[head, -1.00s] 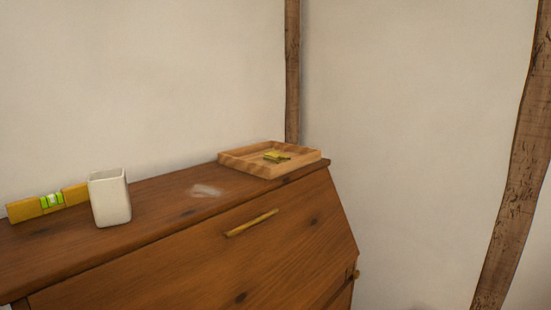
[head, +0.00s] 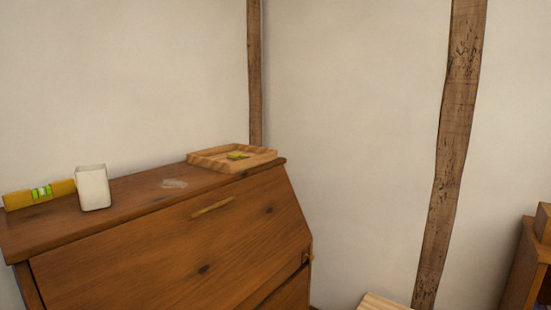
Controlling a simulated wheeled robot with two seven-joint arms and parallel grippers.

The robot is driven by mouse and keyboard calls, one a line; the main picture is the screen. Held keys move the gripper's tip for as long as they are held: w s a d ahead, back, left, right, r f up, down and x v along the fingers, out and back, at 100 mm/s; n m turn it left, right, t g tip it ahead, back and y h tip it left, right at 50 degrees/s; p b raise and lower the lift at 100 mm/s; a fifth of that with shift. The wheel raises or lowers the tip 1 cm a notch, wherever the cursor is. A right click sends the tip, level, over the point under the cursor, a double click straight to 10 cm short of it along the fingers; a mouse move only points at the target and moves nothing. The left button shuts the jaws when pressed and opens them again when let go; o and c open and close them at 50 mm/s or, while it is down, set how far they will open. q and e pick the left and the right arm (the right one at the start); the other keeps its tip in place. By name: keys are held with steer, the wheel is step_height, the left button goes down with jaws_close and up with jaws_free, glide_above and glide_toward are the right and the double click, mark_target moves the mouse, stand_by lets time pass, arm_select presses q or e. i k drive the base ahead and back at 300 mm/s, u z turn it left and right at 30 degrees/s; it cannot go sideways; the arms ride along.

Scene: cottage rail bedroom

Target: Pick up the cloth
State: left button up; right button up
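A small yellow-green folded thing, which looks like the cloth (head: 238,156), lies in a shallow wooden tray (head: 205,162). The tray sits at the right end of the top of a wooden slant-front desk (head: 130,191). The tray's near rim partly hides the cloth's surroundings. Neither of my grippers shows in the head view.
A white cup (head: 93,188) and a yellow spirit level (head: 20,199) stand at the desk top's left. A pale smudge (head: 174,184) lies between cup and tray. Another wooden piece of furniture (head: 524,265) is at the right edge. A light wooden surface (head: 382,302) shows at the bottom.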

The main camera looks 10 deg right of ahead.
mark_target(236, 156)
steer(key=z, duration=1.95)
steer(key=i, duration=1.55)
steer(key=u, duration=3.5)
